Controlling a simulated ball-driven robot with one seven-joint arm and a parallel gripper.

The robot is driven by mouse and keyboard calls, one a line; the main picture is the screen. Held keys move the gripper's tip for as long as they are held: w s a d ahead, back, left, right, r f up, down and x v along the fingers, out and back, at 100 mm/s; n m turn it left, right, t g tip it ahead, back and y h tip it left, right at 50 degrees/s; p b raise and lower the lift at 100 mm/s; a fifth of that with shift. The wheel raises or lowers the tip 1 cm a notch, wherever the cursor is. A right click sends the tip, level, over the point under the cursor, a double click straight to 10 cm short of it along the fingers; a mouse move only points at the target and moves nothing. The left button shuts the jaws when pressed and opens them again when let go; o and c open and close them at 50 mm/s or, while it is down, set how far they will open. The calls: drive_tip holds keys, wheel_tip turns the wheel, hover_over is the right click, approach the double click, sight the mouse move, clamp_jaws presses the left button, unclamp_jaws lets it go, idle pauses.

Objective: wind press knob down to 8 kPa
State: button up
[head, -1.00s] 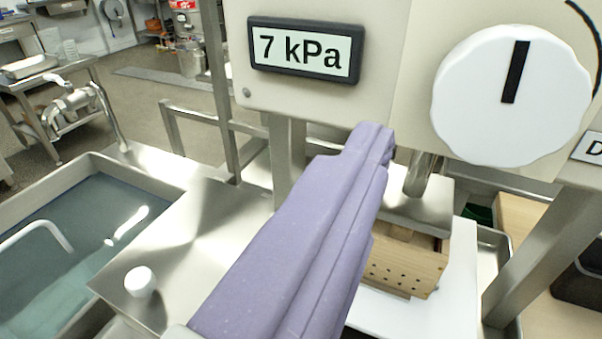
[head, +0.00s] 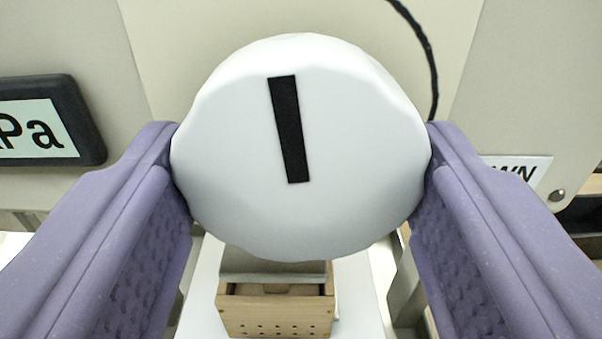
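The white press knob (head: 240,150) fills the middle of the view, with a black bar on its face. The bar is close to upright, its top leaning slightly left. My gripper (head: 303,135) has one purple finger on each side of the knob. Both fingertips meet its rim with no visible gap, so it looks shut on the knob. The display (head: 35,122) at the left is cut off by the picture edge; only the end of its unit, "Pa", shows, and the number is out of view.
A label ending in "WN" (head: 520,168) is partly hidden behind the right finger. A black curved line (head: 418,38) runs on the panel above right of the knob. Below stands a wooden box with holes (head: 275,316) under a metal press plate (head: 272,268).

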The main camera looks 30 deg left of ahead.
drive_tip(key=c, duration=0.4)
drive_tip(key=shift+f+m+b, duration=0.2)
drive_tip(key=shift+m+b, duration=0.6)
drive_tip(key=shift+b, duration=0.15)
drive_tip(key=shift+r+m, duration=0.2)
drive_tip(key=shift+m, duration=0.1)
drive_tip(key=o, duration=1.1)
drive_tip(key=shift+c, duration=0.2)
drive_tip(key=v, duration=0.7)
drive_tip(key=shift+s+d+p, duration=0.25)
drive_tip(key=shift+s+p, duration=0.1)
